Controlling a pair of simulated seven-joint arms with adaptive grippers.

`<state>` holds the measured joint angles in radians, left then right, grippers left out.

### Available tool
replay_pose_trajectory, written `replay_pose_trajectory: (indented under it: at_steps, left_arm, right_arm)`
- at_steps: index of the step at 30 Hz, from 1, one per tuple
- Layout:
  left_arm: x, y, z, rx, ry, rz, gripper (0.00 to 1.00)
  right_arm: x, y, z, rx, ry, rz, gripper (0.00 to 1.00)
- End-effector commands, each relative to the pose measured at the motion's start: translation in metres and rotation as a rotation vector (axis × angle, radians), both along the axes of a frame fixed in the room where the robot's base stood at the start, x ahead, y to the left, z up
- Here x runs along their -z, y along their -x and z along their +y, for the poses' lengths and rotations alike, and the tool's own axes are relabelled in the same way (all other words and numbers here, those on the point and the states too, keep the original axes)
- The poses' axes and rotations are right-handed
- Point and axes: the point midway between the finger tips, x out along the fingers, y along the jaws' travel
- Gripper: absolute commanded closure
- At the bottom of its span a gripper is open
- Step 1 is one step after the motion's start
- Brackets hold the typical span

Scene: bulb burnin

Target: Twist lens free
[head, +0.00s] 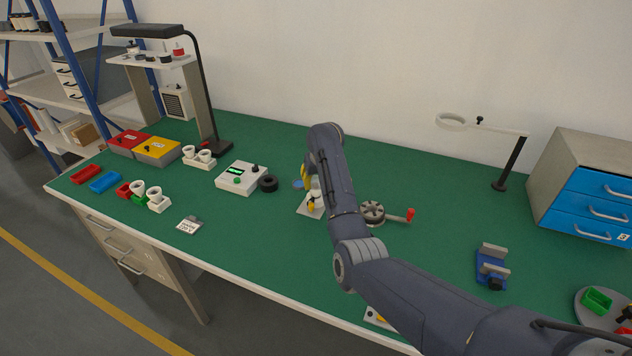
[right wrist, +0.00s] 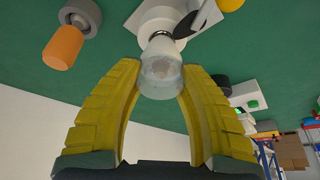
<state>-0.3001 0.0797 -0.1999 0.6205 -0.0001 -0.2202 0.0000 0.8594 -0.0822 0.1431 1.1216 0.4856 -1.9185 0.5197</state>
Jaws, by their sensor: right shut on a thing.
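My right gripper (head: 308,183) is at the middle of the green bench, partly hidden behind my own right arm. In the right wrist view its two yellow fingers (right wrist: 160,68) are shut on a clear, frosted dome-shaped lens (right wrist: 160,80). The lens sits at the end of a white, tapering body (right wrist: 159,48), still in line with it; I cannot tell whether the joint between them is loose. The body reaches to a white fixture (head: 310,209) on the bench, mostly hidden by my arm in the head view. My left gripper is not in view.
A crank wheel (head: 372,211) with a red handle stands just right of the fixture. A black ring (head: 268,183) and a white box with a green display (head: 240,177) stand left. A blue clamp (head: 491,267) and blue drawers (head: 590,205) are at the right.

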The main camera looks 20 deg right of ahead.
Motion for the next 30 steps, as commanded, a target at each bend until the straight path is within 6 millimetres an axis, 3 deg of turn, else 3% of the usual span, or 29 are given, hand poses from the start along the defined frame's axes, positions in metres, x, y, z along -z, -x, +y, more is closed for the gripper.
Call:
replay_pose_trajectory:
  at_steps: [11, 21, 30]
  left_arm:
    - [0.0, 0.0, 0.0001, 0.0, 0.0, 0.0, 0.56]
    - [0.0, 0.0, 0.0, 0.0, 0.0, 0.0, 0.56]
    - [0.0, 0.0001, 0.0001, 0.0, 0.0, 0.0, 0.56]
  right_arm:
    - [0.0004, 0.0001, -0.0005, -0.107, 0.0, 0.001, 0.89]
    - [0.0002, 0.0, -0.0006, -0.336, 0.0, 0.001, 0.89]
    - [0.0003, 0.0001, -0.0005, -0.361, 0.0, 0.001, 0.9]
